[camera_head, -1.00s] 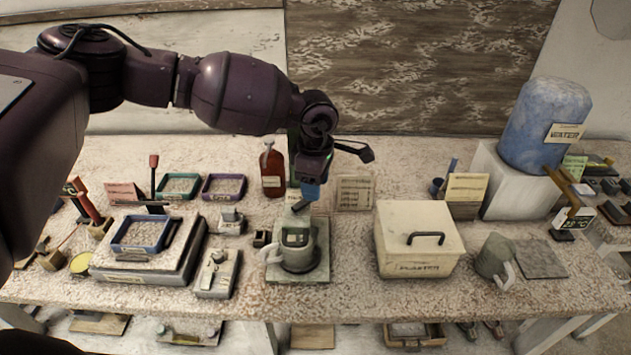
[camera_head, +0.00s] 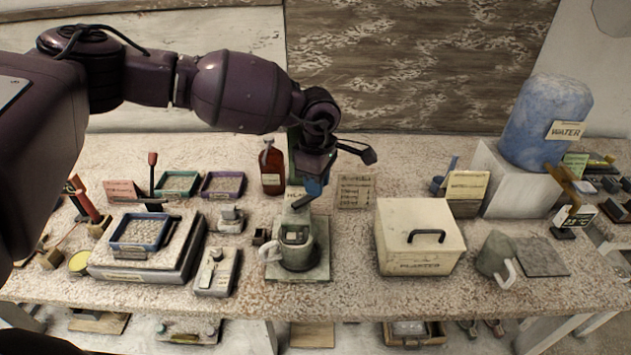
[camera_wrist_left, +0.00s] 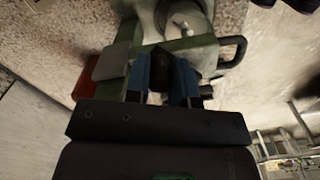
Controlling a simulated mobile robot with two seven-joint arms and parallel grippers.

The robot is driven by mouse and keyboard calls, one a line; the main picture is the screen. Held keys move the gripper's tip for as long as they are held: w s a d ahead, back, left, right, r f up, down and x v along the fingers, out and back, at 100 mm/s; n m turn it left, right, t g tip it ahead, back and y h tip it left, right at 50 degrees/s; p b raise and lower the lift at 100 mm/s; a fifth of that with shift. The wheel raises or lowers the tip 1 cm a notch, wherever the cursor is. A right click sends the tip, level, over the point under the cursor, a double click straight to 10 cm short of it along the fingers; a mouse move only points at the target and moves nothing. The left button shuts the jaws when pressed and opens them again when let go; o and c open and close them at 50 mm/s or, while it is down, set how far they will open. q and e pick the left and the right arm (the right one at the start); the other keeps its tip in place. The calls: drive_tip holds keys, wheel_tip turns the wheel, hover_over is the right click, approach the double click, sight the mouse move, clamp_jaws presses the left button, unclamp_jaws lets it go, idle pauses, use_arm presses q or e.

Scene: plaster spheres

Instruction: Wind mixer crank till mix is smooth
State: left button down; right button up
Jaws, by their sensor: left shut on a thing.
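The mixer stands mid-table, with a green post (camera_head: 293,145) and a grey-green base plate (camera_head: 318,273). A grey jug (camera_head: 299,256) with a pale handle sits on the plate, under the mixer's head. My left gripper (camera_head: 313,186) is above and behind the jug, at the top of the mixer. In the left wrist view its blue fingers (camera_wrist_left: 162,78) are shut on a small dark piece (camera_wrist_left: 160,60), apparently the crank's grip. The gripper and wrist hide most of the crank. The mix inside the jug cannot be made out. My right gripper is not in view.
A plaster box (camera_head: 420,245) and a second jug (camera_head: 494,255) stand to the right. A blue water barrel (camera_head: 545,122) is at the back right. A brown bottle (camera_head: 271,168) stands just left of the mixer post. A grey device (camera_head: 216,272) is left of the jug.

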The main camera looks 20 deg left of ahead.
use_arm(q)
drive_tip(key=shift+s+d+m+b, duration=0.35)
drive_tip(key=shift+s+m+b, duration=0.2)
drive_tip(key=shift+m, duration=0.8)
drive_tip(key=shift+s+d+m+b, duration=0.45)
drive_tip(key=shift+m+b, duration=0.25)
drive_tip(key=shift+m, duration=0.7)
drive_tip(key=shift+s+d+m+b, duration=0.3)
drive_tip(key=shift+s+m+b, duration=0.3)
drive_tip(key=shift+m, duration=0.75)
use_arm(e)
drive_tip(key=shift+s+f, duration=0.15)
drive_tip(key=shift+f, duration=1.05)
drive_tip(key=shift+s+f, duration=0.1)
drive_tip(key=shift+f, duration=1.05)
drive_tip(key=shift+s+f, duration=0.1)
use_arm(q)
drive_tip(key=c, duration=1)
unclamp_jaws()
drive_tip(key=shift+o, duration=0.2)
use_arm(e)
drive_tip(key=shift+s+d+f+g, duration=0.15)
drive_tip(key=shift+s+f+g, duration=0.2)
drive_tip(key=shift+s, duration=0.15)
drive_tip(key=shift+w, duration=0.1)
